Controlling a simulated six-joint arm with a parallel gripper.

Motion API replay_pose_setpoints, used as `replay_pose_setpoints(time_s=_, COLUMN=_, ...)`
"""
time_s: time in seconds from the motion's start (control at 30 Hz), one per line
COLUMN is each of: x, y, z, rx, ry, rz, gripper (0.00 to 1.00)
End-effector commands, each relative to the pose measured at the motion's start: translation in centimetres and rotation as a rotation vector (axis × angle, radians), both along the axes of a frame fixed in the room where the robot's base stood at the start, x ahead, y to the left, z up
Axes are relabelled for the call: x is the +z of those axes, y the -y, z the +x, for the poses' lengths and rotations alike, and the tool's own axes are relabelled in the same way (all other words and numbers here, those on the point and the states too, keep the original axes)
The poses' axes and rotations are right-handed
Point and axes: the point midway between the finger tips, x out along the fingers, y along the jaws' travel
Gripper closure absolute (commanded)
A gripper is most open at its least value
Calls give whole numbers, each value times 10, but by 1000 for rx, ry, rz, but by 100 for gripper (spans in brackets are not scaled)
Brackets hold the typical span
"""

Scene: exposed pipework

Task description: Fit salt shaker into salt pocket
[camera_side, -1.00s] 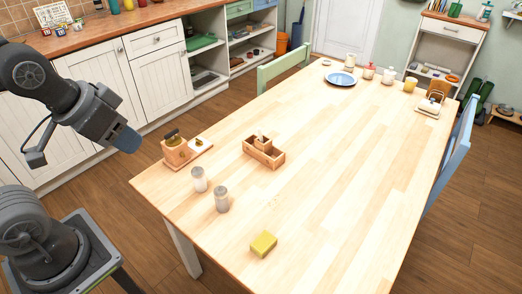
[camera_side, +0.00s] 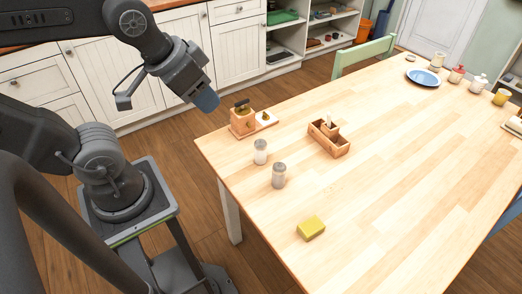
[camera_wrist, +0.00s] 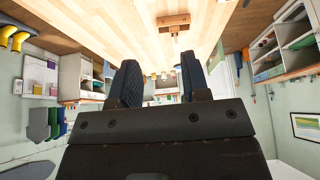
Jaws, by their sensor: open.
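Two small shakers with grey tops stand upright on the table in the side view: one nearer the wooden items (camera_side: 260,152), one nearer the front (camera_side: 278,176). I cannot tell for sure which holds salt. A wooden caddy (camera_side: 341,151) with open compartments sits to their right; a small upright piece stands in its middle. Which compartment is the salt pocket is unclear. My gripper (camera_side: 207,101) hangs in the air left of the table, apart from both shakers. In the wrist view my gripper (camera_wrist: 160,60) has its two dark fingers spread with nothing between them.
A wooden block holder with a small board (camera_side: 242,122) stands at the table's left edge, near the shakers. A yellow sponge (camera_side: 311,228) lies toward the front. A blue plate (camera_side: 423,78) and several jars are at the far end. The table's middle is clear.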

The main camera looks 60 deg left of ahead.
Motion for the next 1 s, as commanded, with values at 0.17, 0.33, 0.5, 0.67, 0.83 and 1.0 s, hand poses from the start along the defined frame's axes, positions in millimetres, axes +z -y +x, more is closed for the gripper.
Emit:
replay_pose_setpoints(time_s=0.17, x=0, y=0, z=0, rx=0, ry=0, rz=0, gripper=57)
replay_pose_setpoints(time_s=0.33, x=0, y=0, z=0, rx=0, ry=0, rz=0, gripper=45)
replay_pose_setpoints(time_s=0.5, x=0, y=0, z=0, rx=0, ry=0, rz=0, gripper=29)
replay_pose_setpoints(time_s=0.67, x=0, y=0, z=0, rx=0, ry=0, rz=0, gripper=28)
replay_pose_setpoints(time_s=0.83, x=-2, y=-2, z=8, rx=21, ry=-17, rz=-5, gripper=28)
replay_pose_setpoints(time_s=1.0, x=-13, y=-12, z=42, rx=119, ry=-87, rz=-26, gripper=28)
